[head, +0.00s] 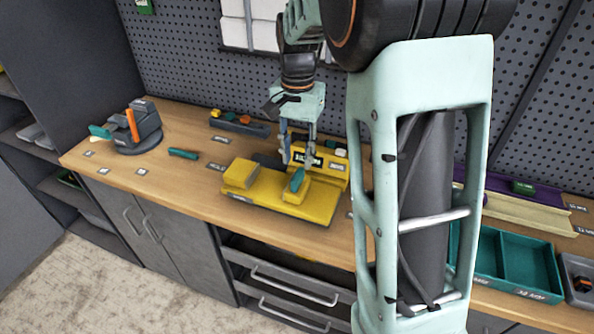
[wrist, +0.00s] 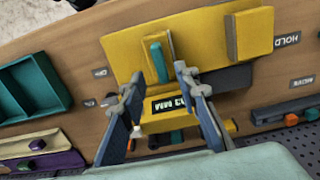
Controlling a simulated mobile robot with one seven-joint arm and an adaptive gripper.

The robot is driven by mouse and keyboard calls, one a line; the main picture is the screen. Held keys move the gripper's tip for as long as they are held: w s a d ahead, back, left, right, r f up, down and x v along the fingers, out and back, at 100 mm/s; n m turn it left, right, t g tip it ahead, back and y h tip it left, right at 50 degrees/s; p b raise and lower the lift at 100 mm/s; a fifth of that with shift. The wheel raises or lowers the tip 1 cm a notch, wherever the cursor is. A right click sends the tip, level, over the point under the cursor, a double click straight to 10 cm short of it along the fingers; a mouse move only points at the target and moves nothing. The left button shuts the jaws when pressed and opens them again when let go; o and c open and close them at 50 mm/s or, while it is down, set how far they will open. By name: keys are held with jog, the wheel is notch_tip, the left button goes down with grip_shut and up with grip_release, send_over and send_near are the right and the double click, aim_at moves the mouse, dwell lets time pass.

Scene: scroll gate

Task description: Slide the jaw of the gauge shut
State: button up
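The yellow gauge (head: 270,212) lies on the workbench, with a fixed yellow block (head: 241,173) at its left end. Its sliding jaw (head: 295,193) is a yellow block with a teal handle (head: 298,180), apart from the fixed block with a clear gap between. In the wrist view the teal handle (wrist: 158,61) stands near the picture's middle, and the fixed block (wrist: 254,33) is at upper right. My gripper (head: 298,160) is open and empty, its fingers pointing down just above and behind the handle. In the wrist view its fingertips (wrist: 156,80) are spread either side of the handle's near end.
A yellow labelled box (head: 325,168) stands right behind the gauge, close to my fingers. A grey device with an orange lever (head: 132,125) stands at the left. Teal trays (head: 510,262) are at the right. A small teal piece (head: 183,153) lies on the open bench left of the gauge.

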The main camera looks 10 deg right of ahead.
aim_at(298, 174)
notch_tip(298, 174, down, 6)
jog(key=shift+f, duration=0.25)
grip_shut()
dwell(0.4)
